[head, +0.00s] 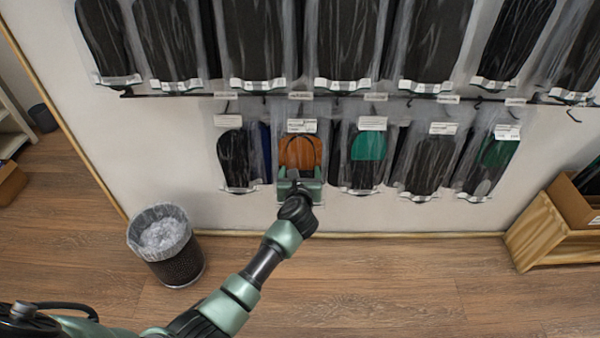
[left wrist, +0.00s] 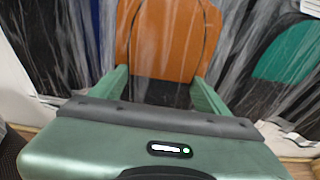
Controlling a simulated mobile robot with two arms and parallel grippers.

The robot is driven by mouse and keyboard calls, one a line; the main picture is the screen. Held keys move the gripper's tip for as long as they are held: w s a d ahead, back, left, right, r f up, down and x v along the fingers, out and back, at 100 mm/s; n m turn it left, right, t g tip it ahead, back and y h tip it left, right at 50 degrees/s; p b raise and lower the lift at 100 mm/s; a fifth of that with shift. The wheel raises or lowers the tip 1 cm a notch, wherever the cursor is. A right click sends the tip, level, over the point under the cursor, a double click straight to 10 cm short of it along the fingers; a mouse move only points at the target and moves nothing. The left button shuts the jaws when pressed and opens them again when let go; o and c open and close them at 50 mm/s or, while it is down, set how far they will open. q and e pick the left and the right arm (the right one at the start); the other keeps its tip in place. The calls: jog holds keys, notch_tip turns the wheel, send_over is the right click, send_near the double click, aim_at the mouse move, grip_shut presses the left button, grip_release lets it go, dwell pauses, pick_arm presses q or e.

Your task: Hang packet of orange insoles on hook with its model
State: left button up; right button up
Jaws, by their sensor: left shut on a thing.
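A clear packet with orange insoles (head: 300,150) is at the lower row of the wall display, its white label at the top. My left gripper (head: 300,175) is shut on its lower part. In the left wrist view the orange insoles (left wrist: 168,45) stand upright between the two green fingers of my left gripper (left wrist: 165,88). The packet is in front of the wall, in line with the lower row. Whether its top hole is on a hook cannot be told. My right gripper is not in view.
Packets with green insoles (head: 368,147) and black insoles (head: 236,155) hang on either side. A bin (head: 170,250) stands lower left, a wooden crate (head: 535,230) lower right. An empty hook (head: 573,115) shows at right.

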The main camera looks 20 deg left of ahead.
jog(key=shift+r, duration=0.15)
pick_arm(q)
jog(key=shift+f, duration=0.1)
jog(key=o, duration=1.5)
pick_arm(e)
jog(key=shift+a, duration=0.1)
pick_arm(q)
jog(key=p+v, duration=0.1)
jog(key=v, duration=0.2)
jog(key=shift+p, duration=0.3)
jog(key=p+v, duration=0.1)
jog(key=v, duration=0.4)
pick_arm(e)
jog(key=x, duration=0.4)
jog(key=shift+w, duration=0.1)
